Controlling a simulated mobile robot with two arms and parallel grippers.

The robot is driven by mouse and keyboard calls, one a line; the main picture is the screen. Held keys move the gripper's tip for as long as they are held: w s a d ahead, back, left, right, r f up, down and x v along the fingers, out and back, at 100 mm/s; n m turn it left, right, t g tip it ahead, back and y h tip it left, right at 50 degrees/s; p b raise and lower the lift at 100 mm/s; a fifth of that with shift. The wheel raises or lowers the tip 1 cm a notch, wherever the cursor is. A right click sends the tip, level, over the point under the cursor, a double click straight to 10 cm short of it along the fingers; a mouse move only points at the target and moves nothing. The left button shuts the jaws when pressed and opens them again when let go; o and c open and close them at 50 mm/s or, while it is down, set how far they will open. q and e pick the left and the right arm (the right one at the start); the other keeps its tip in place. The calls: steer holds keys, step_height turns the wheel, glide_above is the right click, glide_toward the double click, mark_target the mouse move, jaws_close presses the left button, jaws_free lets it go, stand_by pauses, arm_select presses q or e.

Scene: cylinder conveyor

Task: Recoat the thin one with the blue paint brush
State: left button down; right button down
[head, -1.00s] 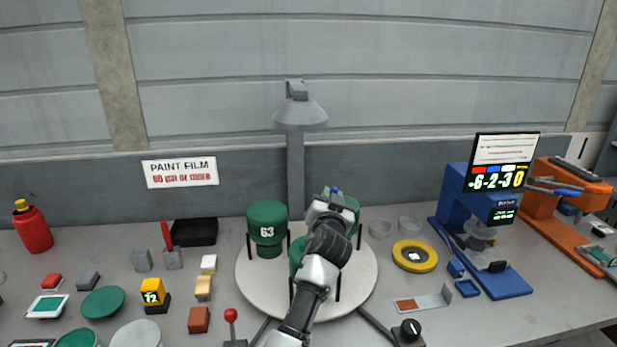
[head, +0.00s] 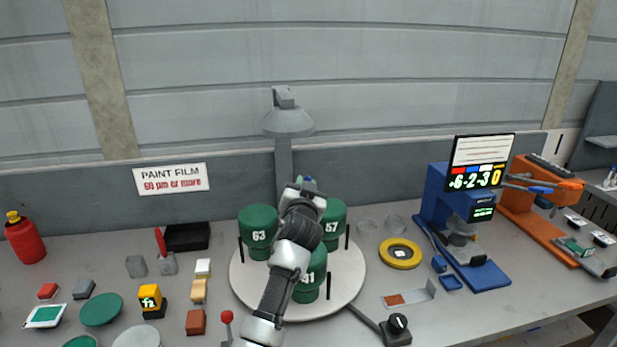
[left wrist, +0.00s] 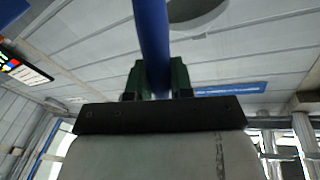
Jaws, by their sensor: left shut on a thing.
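Three green cylinders stand on a round white turntable (head: 240,290). The one marked 63 (head: 258,222) is at the back left, the one marked 57 (head: 333,216) at the back right, and a front one (head: 311,290) has its number partly covered by my arm. My left gripper (head: 306,186) is over the turntable, between the two back cylinders in the picture. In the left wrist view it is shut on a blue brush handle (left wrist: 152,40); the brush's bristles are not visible. Whether the brush touches a cylinder cannot be told. My right gripper is out of view.
A grey lamp (head: 288,122) stands behind the turntable. A yellow ring (head: 400,253), a blue gauge stand (head: 435,200) and an orange device (head: 530,220) are to the right. Left are a red bottle (head: 24,240), a black tray (head: 187,237) and small blocks. A black knob (head: 398,328) is in front.

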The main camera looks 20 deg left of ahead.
arm_select(q)
steer(key=r, duration=0.1)
steer(key=r+p, duration=0.1)
steer(key=shift+s+a+r+p, duration=0.1)
steer(key=shift+a+r+p, duration=0.2)
steer(key=shift+r, duration=0.1)
steer(key=shift+d+r, duration=0.15)
steer(key=shift+d, duration=0.05)
steer(key=shift+a, duration=0.1)
